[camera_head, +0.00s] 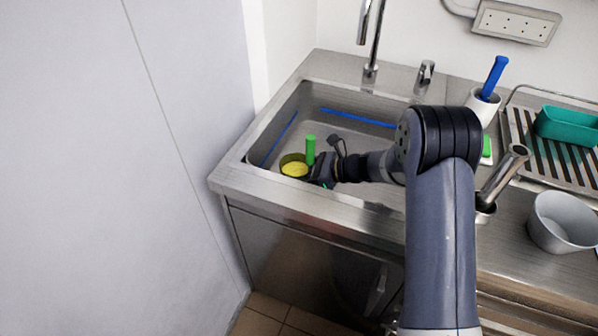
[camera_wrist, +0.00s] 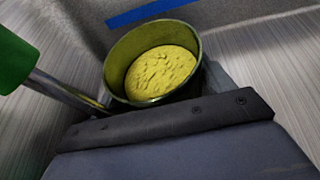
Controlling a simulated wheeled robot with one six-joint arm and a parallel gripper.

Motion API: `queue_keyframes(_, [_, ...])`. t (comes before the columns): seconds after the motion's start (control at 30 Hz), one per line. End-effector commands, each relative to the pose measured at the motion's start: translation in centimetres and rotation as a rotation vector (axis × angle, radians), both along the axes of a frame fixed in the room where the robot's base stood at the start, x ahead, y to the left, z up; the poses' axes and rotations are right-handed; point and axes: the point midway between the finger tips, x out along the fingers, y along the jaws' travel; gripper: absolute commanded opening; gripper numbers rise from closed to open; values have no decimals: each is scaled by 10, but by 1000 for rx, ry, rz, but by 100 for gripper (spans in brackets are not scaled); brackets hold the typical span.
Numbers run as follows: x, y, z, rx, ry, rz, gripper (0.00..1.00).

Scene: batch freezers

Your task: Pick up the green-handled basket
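The green-handled basket (camera_head: 310,150) is in the sink, near its front left. Its handle stands upright, and its round, dark green bowl holds a yellow mass (camera_head: 294,169). My gripper (camera_head: 318,172) is low in the sink, close against the right side of the bowl. In the wrist view the basket's bowl (camera_wrist: 116,62) is just ahead of my gripper, with the metal handle rod and green grip at the left. Grey gripper parts show beside the bowl, but the fingertips are mostly hidden. I cannot tell whether they touch or hold it.
The steel sink (camera_head: 228,172) has raised walls around the basket, and a faucet (camera_head: 371,40) rises behind it. Right of the sink are a white cup (camera_head: 482,105) with a blue-handled tool, a teal tray (camera_head: 570,125) on a rack, and a grey bucket (camera_head: 562,225).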

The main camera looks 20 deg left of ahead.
Motion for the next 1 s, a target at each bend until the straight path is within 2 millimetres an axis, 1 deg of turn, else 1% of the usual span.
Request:
queue_keyframes(0.03, [0, 0, 0, 0, 0, 0, 72])
queue_keyframes(0.33, [0, 0, 0, 0, 0, 0, 48])
queue_keyframes(0.53, [0, 0, 1, 1, 0, 0, 48])
queue_keyframes(0.6, [0, 0, 4, 1, -1, -1, 48])
queue_keyframes(0.67, [1, 0, 11, 2, -3, 0, 48])
queue_keyframes(0.77, [1, 0, 27, 2, -5, 0, 48])
queue_keyframes(1.0, [0, 0, 76, 2, -5, 1, 48])
